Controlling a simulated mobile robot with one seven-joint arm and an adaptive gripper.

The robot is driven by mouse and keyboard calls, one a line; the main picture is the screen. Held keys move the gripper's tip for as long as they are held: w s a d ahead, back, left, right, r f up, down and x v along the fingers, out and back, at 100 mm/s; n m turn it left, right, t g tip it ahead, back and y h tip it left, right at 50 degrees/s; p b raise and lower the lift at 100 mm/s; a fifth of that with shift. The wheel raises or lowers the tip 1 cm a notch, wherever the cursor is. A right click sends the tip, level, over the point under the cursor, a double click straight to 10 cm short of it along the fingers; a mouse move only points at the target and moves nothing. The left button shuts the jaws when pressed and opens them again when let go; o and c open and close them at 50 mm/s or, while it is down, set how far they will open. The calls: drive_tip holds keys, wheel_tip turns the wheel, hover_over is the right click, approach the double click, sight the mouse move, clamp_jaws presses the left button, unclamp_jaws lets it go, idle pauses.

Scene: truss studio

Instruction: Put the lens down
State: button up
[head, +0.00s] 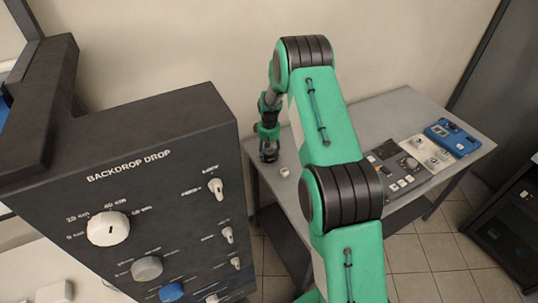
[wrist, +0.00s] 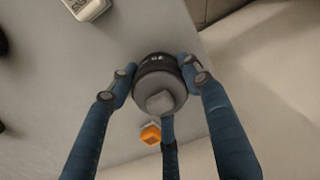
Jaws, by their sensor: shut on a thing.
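The lens (wrist: 158,82) is a dark, round barrel with a grey end, seen nearly end-on in the wrist view. The blue fingers of my gripper (wrist: 158,85) are closed around its sides. In the head view my gripper (head: 269,146) points down at the left end of the grey table (head: 370,120), with the dark lens (head: 269,154) at its tips. I cannot tell whether the lens touches the table or hangs just above it.
A small pale object (head: 284,172) lies on the table near my gripper. A small orange-and-white block (wrist: 150,133) shows beside the lens. A control panel (head: 400,170) and a blue device (head: 453,137) sit on the right. The dark backdrop console (head: 130,200) stands at front left.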

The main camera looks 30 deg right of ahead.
drive_tip(key=o, duration=1.6)
drive_tip(key=shift+o, duration=0.2)
wheel_tip(320, 180, up, 12)
drive_tip(key=shift+r+p, duration=0.15)
drive_tip(key=shift+p, duration=0.15)
drive_tip(key=shift+f, duration=5.7)
drive_tip(key=shift+r, duration=0.15)
